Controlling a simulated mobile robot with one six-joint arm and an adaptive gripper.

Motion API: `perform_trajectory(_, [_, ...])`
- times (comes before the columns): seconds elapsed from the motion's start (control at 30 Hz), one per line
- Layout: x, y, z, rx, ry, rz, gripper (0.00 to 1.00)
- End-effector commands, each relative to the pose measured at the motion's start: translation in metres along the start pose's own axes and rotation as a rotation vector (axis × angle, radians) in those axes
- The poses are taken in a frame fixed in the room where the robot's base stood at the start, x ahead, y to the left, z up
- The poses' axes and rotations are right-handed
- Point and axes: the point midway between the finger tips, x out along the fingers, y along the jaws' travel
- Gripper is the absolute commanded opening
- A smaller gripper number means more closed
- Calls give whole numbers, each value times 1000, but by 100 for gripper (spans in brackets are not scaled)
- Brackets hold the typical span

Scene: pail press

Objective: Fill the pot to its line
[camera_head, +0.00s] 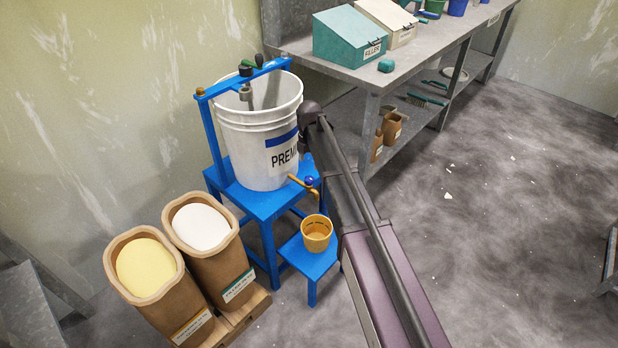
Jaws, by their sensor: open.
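The pot, a small orange-yellow cup (316,243), stands upright on a low blue step (293,255). Marks show faintly inside it; I cannot tell its fill level. A white pail (238,150) with a blue band and a partly hidden "PREM..." label sits on a blue stand (262,201) under a blue press frame (203,100). No stream shows. My arm crosses right of pail and pot, hiding part of the label. My gripper is not visible.
Two brown bins, one with yellow contents (146,268) and one with white (200,227), stand on a wooden pallet (244,318) at lower left. A grey workbench (365,75) carries a teal "FILLER" box (345,40). The floor at right is mostly clear.

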Motion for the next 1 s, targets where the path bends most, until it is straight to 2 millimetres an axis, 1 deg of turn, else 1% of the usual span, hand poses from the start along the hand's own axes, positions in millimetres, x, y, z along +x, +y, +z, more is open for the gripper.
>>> perform_trajectory(0.03, [8,0,0,0,0,0,77])
perform_trajectory(0.4, [44,0,1,1,0,0,77])
perform_trajectory(0.87, [84,-1,1,2,0,0,77])
perform_trajectory(0.9, [79,-1,1,2,0,0,65])
perform_trajectory(0.97, [78,-1,1,2,0,0,47])
perform_trajectory(1.0, [78,-1,1,2,0,0,36])
